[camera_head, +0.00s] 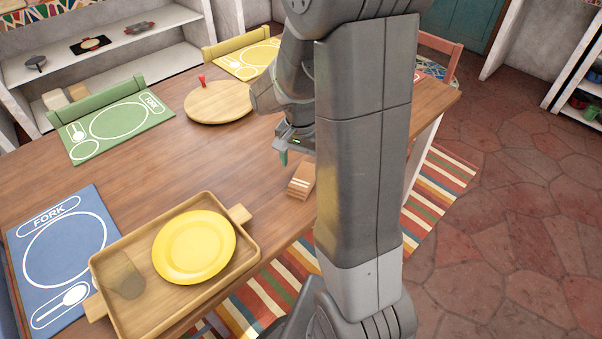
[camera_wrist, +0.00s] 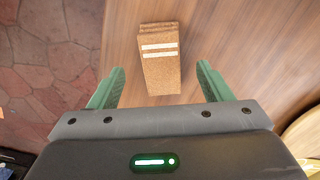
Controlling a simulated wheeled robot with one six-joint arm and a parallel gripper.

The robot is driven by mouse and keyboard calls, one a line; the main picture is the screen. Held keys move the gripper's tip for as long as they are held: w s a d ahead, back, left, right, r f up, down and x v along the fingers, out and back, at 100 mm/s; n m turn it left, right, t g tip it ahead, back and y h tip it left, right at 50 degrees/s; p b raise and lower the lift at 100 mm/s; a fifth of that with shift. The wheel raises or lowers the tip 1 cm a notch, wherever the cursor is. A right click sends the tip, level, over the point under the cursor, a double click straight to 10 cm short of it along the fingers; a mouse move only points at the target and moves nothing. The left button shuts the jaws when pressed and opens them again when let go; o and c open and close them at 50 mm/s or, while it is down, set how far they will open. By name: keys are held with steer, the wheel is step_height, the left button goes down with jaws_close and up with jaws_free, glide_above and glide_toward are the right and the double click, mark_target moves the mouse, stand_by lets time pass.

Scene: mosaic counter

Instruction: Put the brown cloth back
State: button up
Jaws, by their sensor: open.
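The brown cloth (camera_head: 301,181) lies folded on the wooden table, with pale stripes across it, partly hidden behind my arm in the head view. In the wrist view the folded cloth (camera_wrist: 160,62) lies ahead of my gripper, roughly centred between the two green fingers. My gripper (camera_wrist: 160,88) is open and empty. In the head view my gripper (camera_head: 284,157) is above the table, a little up and left of the cloth. I cannot tell the exact height of the fingers above the cloth.
A wooden tray (camera_head: 110,262) holds a yellow plate (camera_head: 194,247) and a brownish glass (camera_head: 126,279). A round wooden board (camera_head: 218,103) with a red knob lies farther back. Blue (camera_head: 35,275) and green (camera_head: 82,146) placemats lie at left. Shelves (camera_head: 130,70) stand behind.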

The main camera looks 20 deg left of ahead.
mark_target(301, 181)
step_height(301, 181, up, 5)
stand_by(0.4)
